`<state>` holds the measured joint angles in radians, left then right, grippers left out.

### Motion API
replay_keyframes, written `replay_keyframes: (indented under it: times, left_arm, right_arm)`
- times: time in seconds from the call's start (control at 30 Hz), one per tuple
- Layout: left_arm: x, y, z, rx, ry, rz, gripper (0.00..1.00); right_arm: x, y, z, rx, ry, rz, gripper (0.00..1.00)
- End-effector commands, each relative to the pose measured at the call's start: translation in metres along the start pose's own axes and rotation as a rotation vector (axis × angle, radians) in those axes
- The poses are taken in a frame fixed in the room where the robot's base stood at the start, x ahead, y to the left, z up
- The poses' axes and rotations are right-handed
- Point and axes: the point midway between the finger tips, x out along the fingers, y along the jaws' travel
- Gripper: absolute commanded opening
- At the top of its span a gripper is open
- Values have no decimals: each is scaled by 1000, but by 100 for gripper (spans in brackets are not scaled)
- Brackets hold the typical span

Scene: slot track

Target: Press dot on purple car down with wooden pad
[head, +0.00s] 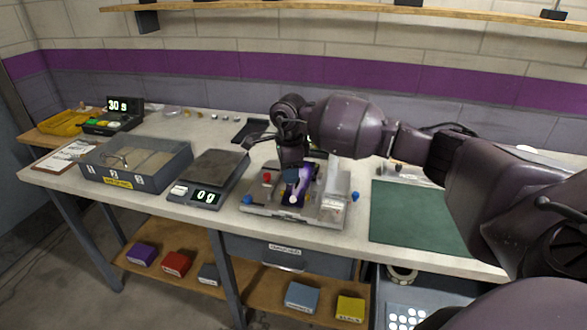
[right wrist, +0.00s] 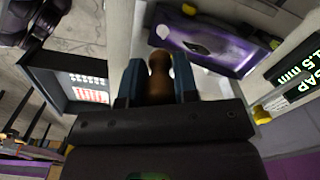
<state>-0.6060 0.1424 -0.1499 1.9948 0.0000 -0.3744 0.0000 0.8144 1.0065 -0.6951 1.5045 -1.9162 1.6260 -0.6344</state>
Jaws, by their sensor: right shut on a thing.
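The purple car (head: 306,174) lies on the grey slot-track fixture (head: 262,212) at the middle of the bench. In the right wrist view the purple car (right wrist: 232,45) is just beyond the fingertips, with a white dot (right wrist: 163,31) near its left end. My right gripper (head: 291,174) is over the fixture, close to the car. In the right wrist view its blue fingers are shut on the brown, rounded handle of the wooden pad (right wrist: 159,72). The pad's working face is hidden, so I cannot tell whether it touches the dot. My left gripper is not in view.
A scale (head: 217,165) reading zero and a grey divided bin (head: 152,180) stand left of the fixture. A green mat (head: 410,215) lies to the right. A blue peg (head: 355,196) stands by the fixture's right side. A gap display (right wrist: 298,75) reads 1.5 mm.

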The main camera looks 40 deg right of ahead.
Motion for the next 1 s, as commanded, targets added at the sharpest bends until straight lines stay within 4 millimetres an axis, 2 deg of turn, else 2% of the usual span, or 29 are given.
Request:
replay_keyframes:
  times: [0.13, 0.33, 0.67, 1.0]
  left_arm:
    - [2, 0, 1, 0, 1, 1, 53]
    - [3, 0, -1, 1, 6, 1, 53]
    - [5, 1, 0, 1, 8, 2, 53]
    - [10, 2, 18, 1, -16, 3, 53]
  right_arm:
    - [-2, -3, -7, 228, 1, 1, 4]
    - [-2, -3, -9, 405, 1, 1, 4]
    - [6, -2, -10, 448, 1, 2, 4]
    - [36, -2, -10, 446, 4, 4, 4]
